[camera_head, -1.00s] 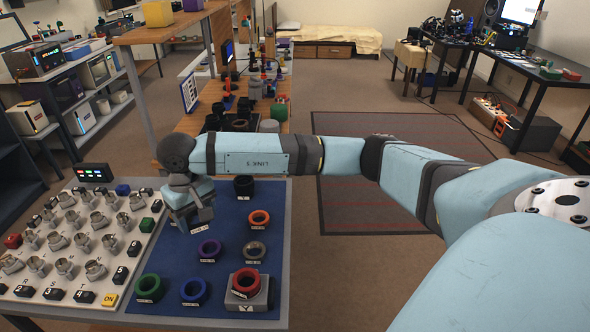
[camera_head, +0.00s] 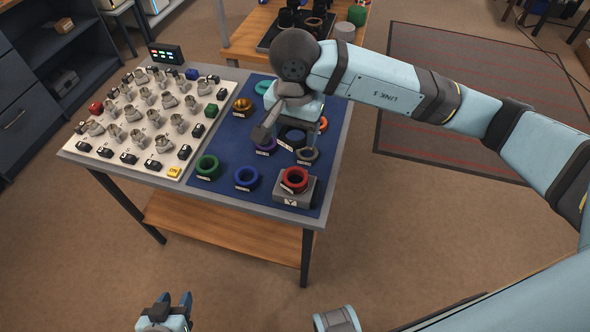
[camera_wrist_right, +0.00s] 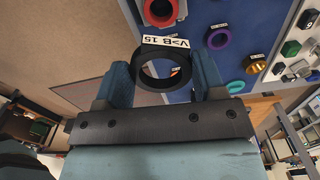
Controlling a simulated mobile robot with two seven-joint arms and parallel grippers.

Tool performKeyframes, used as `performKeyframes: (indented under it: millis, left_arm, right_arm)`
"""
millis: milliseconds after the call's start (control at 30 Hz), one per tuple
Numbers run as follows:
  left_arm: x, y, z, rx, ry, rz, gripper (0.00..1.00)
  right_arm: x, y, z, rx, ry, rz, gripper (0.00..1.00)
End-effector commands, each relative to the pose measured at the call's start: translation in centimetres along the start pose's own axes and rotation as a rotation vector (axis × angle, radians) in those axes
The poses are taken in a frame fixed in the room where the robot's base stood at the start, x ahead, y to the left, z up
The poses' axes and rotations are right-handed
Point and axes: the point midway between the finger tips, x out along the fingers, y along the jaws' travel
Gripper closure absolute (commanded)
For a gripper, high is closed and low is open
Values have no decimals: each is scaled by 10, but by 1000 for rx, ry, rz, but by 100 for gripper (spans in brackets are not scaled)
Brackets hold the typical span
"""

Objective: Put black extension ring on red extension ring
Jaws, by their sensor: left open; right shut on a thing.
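My right gripper (camera_head: 292,140) is shut on the black extension ring (camera_head: 293,136), above the blue mat and behind the red ring. In the right wrist view the black ring (camera_wrist_right: 160,86) sits between both blue fingers, with a "V>B 15" label beside it. The red extension ring (camera_head: 295,179) lies on a grey block marked Y at the mat's front right. It also shows in the right wrist view (camera_wrist_right: 160,18), apart from the black ring. My left gripper (camera_head: 170,308) is open and empty at the bottom, off the table.
Green (camera_head: 207,166) and blue (camera_head: 246,178) rings lie left of the block. A purple ring is partly hidden by my right gripper; a brass ring (camera_head: 243,105) lies further back. A board of metal connectors (camera_head: 150,115) fills the table's left side.

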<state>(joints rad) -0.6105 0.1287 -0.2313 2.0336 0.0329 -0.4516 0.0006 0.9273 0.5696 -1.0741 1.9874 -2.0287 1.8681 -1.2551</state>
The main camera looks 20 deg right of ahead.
Motion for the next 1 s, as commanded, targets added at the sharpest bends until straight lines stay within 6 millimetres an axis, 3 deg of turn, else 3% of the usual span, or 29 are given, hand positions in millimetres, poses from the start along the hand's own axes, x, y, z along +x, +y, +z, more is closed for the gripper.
performKeyframes:
  millis: [100, 300, 567, 800, 1000]
  left_arm:
    - [0, 2, -2, -3, 2, 1, 57]
    - [0, 4, -4, -5, 5, 3, 57]
    - [0, 4, -4, -4, 5, 3, 57]
    - [-1, 2, -4, 2, 5, 2, 57]
    - [-1, 1, -4, 6, 5, 1, 57]
  right_arm:
    - [34, 1, 1, 1, -4, 4, 61]
    - [78, 0, 0, -1, -2, 3, 61]
    - [99, 0, 0, -2, -1, 1, 61]
    - [133, 0, 0, -2, -2, 2, 61]
    - [137, 0, 0, -3, 1, -1, 61]
